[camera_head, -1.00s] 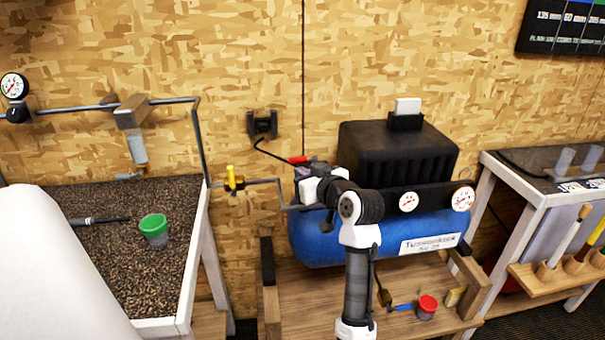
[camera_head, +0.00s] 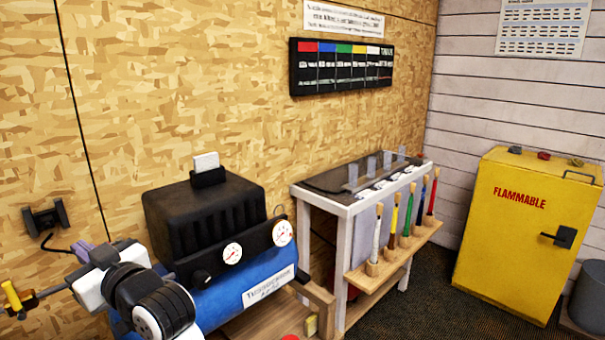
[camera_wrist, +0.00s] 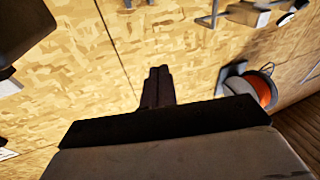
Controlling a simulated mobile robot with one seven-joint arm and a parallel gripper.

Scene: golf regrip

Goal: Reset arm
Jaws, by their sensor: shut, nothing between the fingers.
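My gripper (camera_wrist: 158,75) is shut and empty in the wrist view, its two dark fingers side by side against the wood-panel wall. In the head view my white and black arm is at the lower left, in front of the blue tank of the air compressor (camera_head: 235,283). The arm hides the left part of the tank. I cannot tell from these views how far the gripper is from the wall.
A yellow valve handle (camera_head: 12,296) and a black wall bracket (camera_head: 46,218) are left of the compressor. A bench with a rack of brushes (camera_head: 393,243) stands right of it. A yellow flammable cabinet (camera_head: 528,235) is at far right. Dark floor before the cabinet is clear.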

